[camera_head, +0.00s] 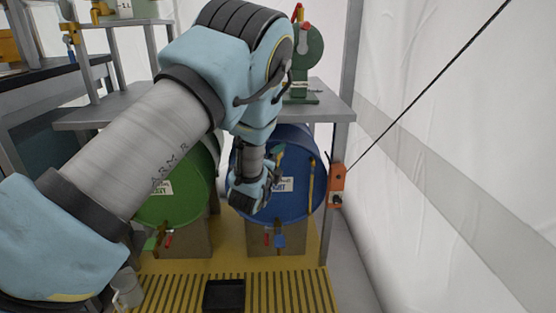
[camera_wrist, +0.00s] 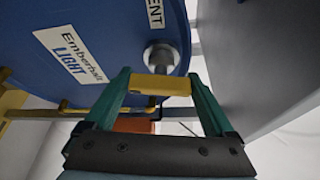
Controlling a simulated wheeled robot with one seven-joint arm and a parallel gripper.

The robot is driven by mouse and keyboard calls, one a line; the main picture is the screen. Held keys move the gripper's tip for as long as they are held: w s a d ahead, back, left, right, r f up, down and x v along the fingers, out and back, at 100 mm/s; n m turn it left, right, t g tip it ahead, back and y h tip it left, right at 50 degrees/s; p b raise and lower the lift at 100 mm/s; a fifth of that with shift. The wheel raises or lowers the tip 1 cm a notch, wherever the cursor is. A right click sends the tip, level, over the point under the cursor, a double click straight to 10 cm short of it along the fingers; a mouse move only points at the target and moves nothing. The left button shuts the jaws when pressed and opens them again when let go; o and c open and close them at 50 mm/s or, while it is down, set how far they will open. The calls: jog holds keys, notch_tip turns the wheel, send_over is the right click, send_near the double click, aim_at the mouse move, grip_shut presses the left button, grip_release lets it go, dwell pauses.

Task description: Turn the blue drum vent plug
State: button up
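The blue drum (camera_head: 300,205) lies on its side under a shelf, its round face towards me. In the wrist view its blue face (camera_wrist: 100,22) fills the upper left. The vent plug shows there as a silver stem (camera_wrist: 161,57) with a yellow head (camera_wrist: 160,85), beside a label reading "VENT". My gripper (camera_head: 258,198) is in front of the drum face and hides part of it. In the wrist view my gripper's green fingers (camera_wrist: 160,90) stand on either side of the yellow head and appear to touch both its ends.
A green drum (camera_head: 180,200) lies to the left. Taps with red handles (camera_head: 280,227) hang below the drums. An orange box (camera_head: 337,186) with a cable is on the post at right. A black tray (camera_head: 224,295) lies on the yellow grating (camera_head: 290,292). A grey surface is close at right in the wrist view.

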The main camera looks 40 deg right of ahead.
jog(key=c, duration=0.9)
jog(key=shift+f+b, duration=0.15)
jog(key=shift+b, duration=0.2)
jog(key=n+h+b, duration=0.1)
jog(key=n+b, duration=0.2)
jog(key=shift+f+n+t+b, duration=0.15)
jog(key=shift+n+t+b, duration=0.2)
jog(key=shift+n+t, duration=0.05)
jog(key=n+t+b, duration=0.1)
jog(key=n+b, duration=0.1)
jog(key=n, duration=0.1)
jog(key=n+t+h+b, duration=0.1)
jog(key=n+b, duration=0.2)
jog(key=shift+h, duration=0.3)
jog(key=n+t+b, duration=0.1)
jog(key=n+b, duration=0.1)
jog(key=n+t+b, duration=0.1)
jog(key=n, duration=0.2)
jog(key=shift+n+t+b, duration=0.3)
jog(key=shift+t+b, duration=0.05)
jog(key=shift+t, duration=0.05)
jog(key=shift+n+t+y+b, duration=0.6)
jog(key=shift+n+t+b, duration=0.15)
jog(key=shift+n, duration=1.05)
jog(key=shift+n+t+y+b, duration=0.65)
jog(key=shift+n+b, duration=0.15)
jog(key=shift+n, duration=1)
jog(key=shift+r, duration=0.2)
